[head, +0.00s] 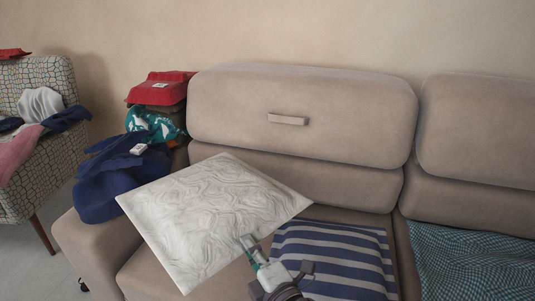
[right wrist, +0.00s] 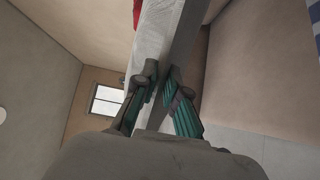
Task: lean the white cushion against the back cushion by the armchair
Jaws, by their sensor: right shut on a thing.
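The white cushion (head: 215,215) has a raised swirling pattern. It is tilted above the left part of the sofa seat in the head view. My right gripper (head: 252,249) is shut on its lower right edge. In the right wrist view my right gripper's fingers (right wrist: 160,88) pinch the edge of the white cushion (right wrist: 152,45). The beige back cushion (head: 300,105) stands upright behind it, with a small tab on its front. The patterned armchair (head: 45,160) is at the far left. My left gripper is not in view.
A striped blue and white cushion (head: 335,255) lies on the seat to the right. A teal checked cloth (head: 475,262) lies further right. Blue clothes (head: 110,185) and a red folded garment (head: 160,88) are piled on the left armrest.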

